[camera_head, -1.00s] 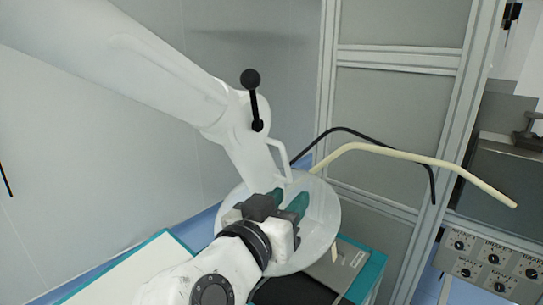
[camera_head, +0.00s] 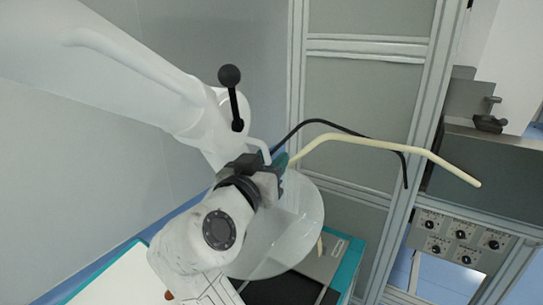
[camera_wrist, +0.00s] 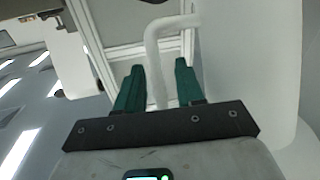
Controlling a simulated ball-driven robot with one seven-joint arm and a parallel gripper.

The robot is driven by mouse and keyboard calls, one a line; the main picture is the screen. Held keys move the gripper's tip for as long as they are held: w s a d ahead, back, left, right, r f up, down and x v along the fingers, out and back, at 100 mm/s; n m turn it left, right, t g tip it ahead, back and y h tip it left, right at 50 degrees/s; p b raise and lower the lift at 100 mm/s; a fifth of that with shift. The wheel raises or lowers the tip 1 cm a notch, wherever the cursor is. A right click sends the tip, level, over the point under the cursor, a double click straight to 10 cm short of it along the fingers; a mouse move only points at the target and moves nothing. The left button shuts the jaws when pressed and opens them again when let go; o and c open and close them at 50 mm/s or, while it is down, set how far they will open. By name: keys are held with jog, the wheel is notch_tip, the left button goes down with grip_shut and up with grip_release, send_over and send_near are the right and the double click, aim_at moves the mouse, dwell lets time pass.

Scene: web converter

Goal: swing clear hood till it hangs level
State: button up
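The clear hood (camera_head: 303,222) is a see-through round dish at the lower end of a white jointed extraction arm (camera_head: 130,85). It seems tilted in the head view; its exact angle is hard to tell. A white bent handle (camera_head: 258,146) stands at its top and also shows in the wrist view (camera_wrist: 153,50). My gripper (camera_head: 280,167) is at the hood's upper side, close to the handle. In the wrist view its green fingers (camera_wrist: 160,68) are apart, with the handle's bar showing between them. Contact with the bar cannot be told.
A black ball-ended lever (camera_head: 231,92) sticks up from the white arm's joint. A cream bent rod (camera_head: 390,150) and a black hose (camera_head: 350,129) reach right behind the hood. A teal-edged machine (camera_head: 345,262) lies below; a knob panel (camera_head: 458,238) is at right.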

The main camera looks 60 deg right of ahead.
jog(key=shift+x, duration=0.75)
grip_shut()
